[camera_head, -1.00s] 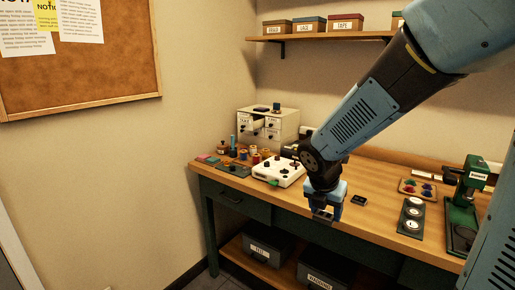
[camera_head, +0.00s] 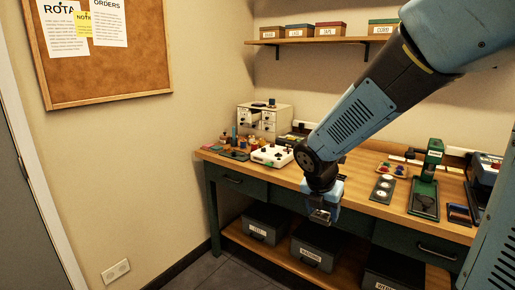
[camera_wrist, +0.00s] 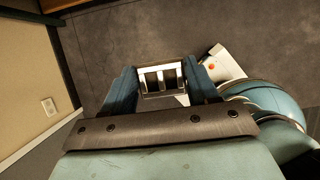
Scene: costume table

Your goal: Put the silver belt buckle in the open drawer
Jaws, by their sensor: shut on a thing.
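My gripper (camera_head: 321,216) hangs in front of the workbench's front edge. In the wrist view it is shut on the silver belt buckle (camera_wrist: 160,66), a rectangular metal frame with a centre bar, held between the fingertips over the grey floor. In the head view the buckle is too small to make out clearly. A small cream drawer cabinet (camera_head: 284,110) stands at the back left of the bench. One of its upper drawers (camera_head: 253,121) appears pulled out; its inside cannot be seen. My gripper is well apart from it, to the right and nearer.
The wooden bench (camera_head: 350,194) carries a white box with knobs (camera_head: 271,156), spools (camera_head: 229,142), a dark tray of round discs (camera_head: 383,188) and a green press (camera_head: 430,165). Labelled bins (camera_head: 268,224) stand on the shelf below. The floor (camera_head: 215,268) at front left is clear.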

